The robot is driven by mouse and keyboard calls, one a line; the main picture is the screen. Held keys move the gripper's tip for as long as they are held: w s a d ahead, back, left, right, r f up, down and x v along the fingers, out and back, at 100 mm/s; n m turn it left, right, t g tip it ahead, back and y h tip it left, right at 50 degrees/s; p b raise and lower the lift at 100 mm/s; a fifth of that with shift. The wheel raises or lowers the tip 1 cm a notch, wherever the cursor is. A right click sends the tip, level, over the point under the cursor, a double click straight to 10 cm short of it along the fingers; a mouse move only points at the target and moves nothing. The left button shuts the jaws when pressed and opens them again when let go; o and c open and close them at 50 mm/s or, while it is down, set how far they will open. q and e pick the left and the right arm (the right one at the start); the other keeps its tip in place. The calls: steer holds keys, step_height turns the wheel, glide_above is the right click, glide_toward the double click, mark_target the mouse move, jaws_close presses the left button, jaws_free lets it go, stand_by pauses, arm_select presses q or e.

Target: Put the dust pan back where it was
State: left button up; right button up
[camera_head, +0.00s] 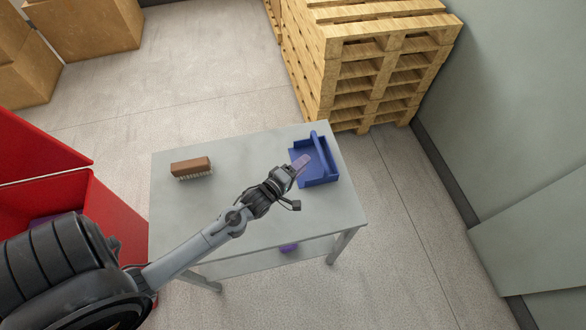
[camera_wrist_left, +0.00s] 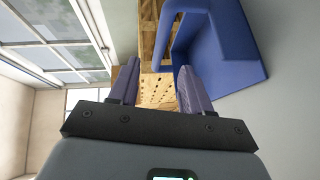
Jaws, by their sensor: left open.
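The blue dust pan (camera_head: 311,172) lies on the right part of the grey table (camera_head: 230,152), its handle rising at the back. My left gripper (camera_head: 301,161) is at the pan's left side, and its fingers overlap the pan in the head view. In the left wrist view the two purple fingers (camera_wrist_left: 156,90) are apart with nothing between them. The dust pan (camera_wrist_left: 222,45) fills the upper right of that view, close beside and partly behind the right finger. I cannot tell whether finger and pan touch. My right gripper is in neither view.
A brown brush (camera_head: 191,167) with pale bristles lies on the table's left part. A red bin (camera_head: 105,215) stands left of the table. Stacked wooden pallets (camera_head: 360,65) stand behind it. Cardboard boxes (camera_head: 90,28) are at the back left. The table's middle is clear.

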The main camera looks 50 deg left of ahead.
arm_select(q)
steer(key=s+d+m+g, duration=0.2)
steer(key=m, duration=0.1)
steer(key=s+d+m+g, duration=0.1)
steer(key=s+d+m, duration=0.1)
steer(key=shift+d+f+g+h, duration=0.1)
steer(key=shift+f+g+h, duration=0.2)
steer(key=shift+f, duration=0.05)
steer(key=s+d+m+g, duration=0.2)
steer(key=s+m, duration=0.1)
steer(key=s+d+m+g, duration=0.1)
steer(key=s+m, duration=0.1)
steer(key=shift+d+r, duration=0.1)
steer(key=shift+d, duration=0.2)
steer(key=s+d+r+m+g, duration=0.1)
steer(key=s+d+m+g, duration=0.1)
steer(key=s, duration=0.4)
steer(key=s+d+r+m+g, duration=0.2)
steer(key=s+m+g, duration=0.2)
steer(key=s+m, duration=0.2)
steer(key=shift+s+r+m+h, duration=0.2)
steer(key=shift+s+m+h, duration=0.15)
steer(key=shift+m, duration=0.35)
steer(key=shift+r, duration=0.15)
